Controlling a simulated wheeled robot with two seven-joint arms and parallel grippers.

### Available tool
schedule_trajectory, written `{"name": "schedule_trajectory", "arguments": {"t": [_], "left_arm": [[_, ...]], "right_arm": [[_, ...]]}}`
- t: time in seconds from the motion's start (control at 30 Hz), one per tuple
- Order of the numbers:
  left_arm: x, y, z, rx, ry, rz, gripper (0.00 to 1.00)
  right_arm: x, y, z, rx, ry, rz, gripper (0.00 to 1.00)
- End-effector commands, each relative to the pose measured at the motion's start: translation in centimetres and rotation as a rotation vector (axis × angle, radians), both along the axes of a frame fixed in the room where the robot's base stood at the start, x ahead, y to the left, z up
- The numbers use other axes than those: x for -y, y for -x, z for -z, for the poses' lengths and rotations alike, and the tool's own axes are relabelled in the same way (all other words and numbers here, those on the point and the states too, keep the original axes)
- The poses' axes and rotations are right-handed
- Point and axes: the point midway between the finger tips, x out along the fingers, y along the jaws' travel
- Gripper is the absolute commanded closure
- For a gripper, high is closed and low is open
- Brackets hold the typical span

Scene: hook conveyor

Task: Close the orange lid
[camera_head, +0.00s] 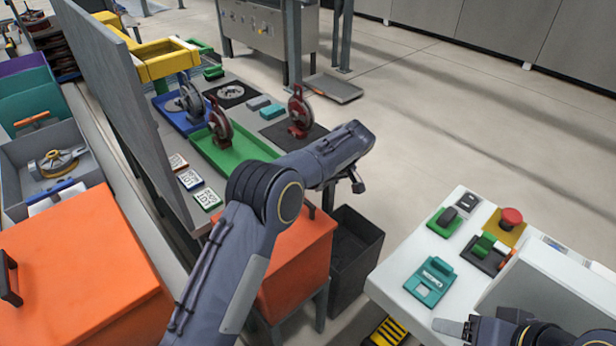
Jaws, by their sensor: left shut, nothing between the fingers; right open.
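A large orange box-like thing (75,265) fills the lower left, with a flat orange top and a black handle on its left side. A second orange box (308,262) stands in the lower middle, partly hidden behind my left arm. I cannot tell which orange surface is the lid, or whether it is open. My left gripper (357,185) is shut and empty, above the floor to the upper right of the second orange box and apart from it. My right gripper (456,328) is open at the bottom right, by the white console's edge; it is mostly cut off.
A grey panel (120,90) stands along the workbench, which holds a green tray (240,150), a blue tray (172,112) and hook-like parts. A black bin (355,245) stands beside the second orange box. The white console (395,270) carries a red button (511,217).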

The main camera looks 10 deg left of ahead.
Motion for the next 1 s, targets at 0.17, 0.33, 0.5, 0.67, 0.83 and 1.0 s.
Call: {"name": "schedule_trajectory", "arguments": {"t": [0.17,0.33,0.5,0.67,0.83,1.0], "left_arm": [[0.9,-1.0,4.3,0.000,0.000,0.000,1.00],[1.2,-1.5,6.9,0.000,0.000,0.000,1.00],[1.4,-1.7,8.4,0.000,0.001,-0.001,1.00],[1.4,-1.8,8.9,0.000,0.000,-0.001,1.00],[1.4,-1.8,9.0,0.000,0.000,-0.001,1.00],[1.4,-1.8,9.0,0.000,0.001,-0.001,1.00]], "right_arm": [[0.0,0.0,2.1,0.000,0.000,0.000,0.38],[0.0,0.0,3.3,0.000,0.000,0.000,0.38],[0.0,0.0,4.0,0.000,0.000,0.000,0.38],[0.0,0.0,4.3,0.000,0.000,0.000,0.38],[0.0,0.0,4.3,0.000,0.000,0.000,0.38],[0.0,0.0,4.3,0.000,0.000,0.000,0.38]]}}
